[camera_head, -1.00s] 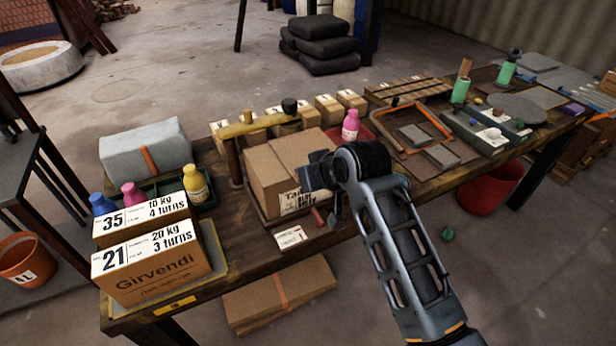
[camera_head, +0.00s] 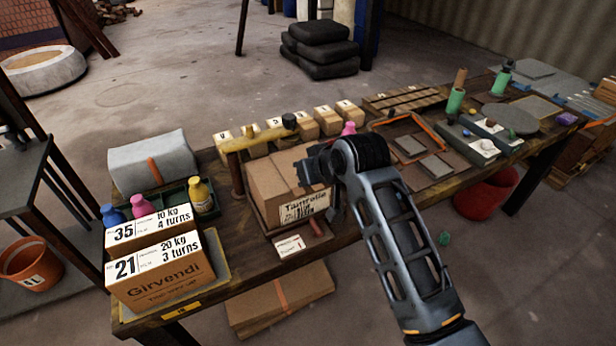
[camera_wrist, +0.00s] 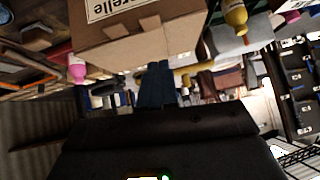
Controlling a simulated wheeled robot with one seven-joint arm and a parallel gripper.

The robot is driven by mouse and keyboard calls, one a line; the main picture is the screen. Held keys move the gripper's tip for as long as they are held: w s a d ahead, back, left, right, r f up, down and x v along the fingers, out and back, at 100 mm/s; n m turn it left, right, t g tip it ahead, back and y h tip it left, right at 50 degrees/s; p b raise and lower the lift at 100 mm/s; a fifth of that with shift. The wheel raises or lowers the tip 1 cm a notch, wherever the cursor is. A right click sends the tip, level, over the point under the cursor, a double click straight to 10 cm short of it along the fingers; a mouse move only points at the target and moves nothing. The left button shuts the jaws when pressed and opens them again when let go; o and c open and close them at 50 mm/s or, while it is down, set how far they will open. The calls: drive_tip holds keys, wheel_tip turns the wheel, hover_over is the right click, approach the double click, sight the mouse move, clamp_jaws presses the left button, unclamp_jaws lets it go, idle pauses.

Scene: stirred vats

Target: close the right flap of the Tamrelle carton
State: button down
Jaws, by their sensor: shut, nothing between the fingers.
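The Tamrelle carton (camera_head: 268,192) stands on the bench, its printed label facing the front. Its top shows brown flap panels; the left panel (camera_head: 265,178) lies about flat. The right side of the top is partly hidden behind my gripper (camera_head: 313,166), so the right flap's exact angle cannot be told. My gripper is at the carton's upper right, shut and empty. In the wrist view the shut fingers (camera_wrist: 154,86) point at the carton (camera_wrist: 140,45), close to its edge; I cannot tell whether they touch it.
A wooden post with a yellow arm (camera_head: 258,138) stands behind the carton. The Girvendi box (camera_head: 160,275) and several bottles are to the left. A pink bottle (camera_head: 349,128) and an orange-edged tray (camera_head: 412,120) lie to the right. A small card (camera_head: 289,246) is in front.

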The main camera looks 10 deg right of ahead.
drive_tip(key=a+b+v, duration=0.1)
drive_tip(key=v, duration=0.8)
drive_tip(key=s+d+f+m+t+h, duration=0.15)
drive_tip(key=s+f, duration=0.25)
drive_tip(key=s, duration=0.4)
drive_tip(key=s+d+f+m+t, duration=0.1)
drive_tip(key=s+d+f, duration=0.2)
drive_tip(key=s+f, duration=0.3)
drive_tip(key=s+d+f+m+t, duration=0.1)
drive_tip(key=s+d+f, duration=0.15)
drive_tip(key=s, duration=0.65)
drive_tip(key=s+d+r+t+h, duration=0.1)
drive_tip(key=s+r, duration=0.4)
drive_tip(key=s, duration=0.6)
drive_tip(key=s+d+r+t+h, duration=0.1)
drive_tip(key=s+d+r, duration=0.3)
drive_tip(key=s, duration=0.8)
drive_tip(key=shift+r+t, duration=0.55)
drive_tip(key=shift+r, duration=0.1)
drive_tip(key=shift+d, duration=0.15)
